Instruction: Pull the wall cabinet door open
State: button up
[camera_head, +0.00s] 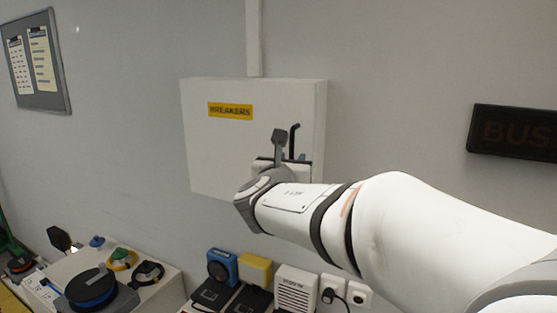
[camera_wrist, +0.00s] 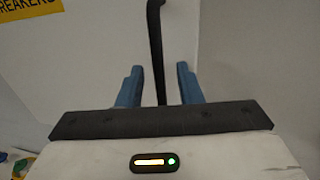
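The wall cabinet (camera_head: 222,155) is a pale box on the wall with a yellow "BREAKERS" label (camera_head: 230,111). Its door looks shut, flush with the box. A black upright bar handle (camera_head: 294,137) is near the door's right edge. In the wrist view the handle (camera_wrist: 155,30) runs down between the two blue fingers of my gripper (camera_wrist: 160,68). The gripper is open, with a visible gap between the handle and each finger. My wrist hides the lower right of the door and the handle's lower end in the head view.
Below the cabinet are a blue device (camera_head: 221,266), a yellow box (camera_head: 255,269) and a white vented box (camera_head: 295,288). A bench with cable reels (camera_head: 92,287) is at lower left. A dark sign (camera_head: 515,132) hangs at right.

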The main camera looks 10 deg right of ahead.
jog(key=shift+c, duration=0.4)
grip_shut()
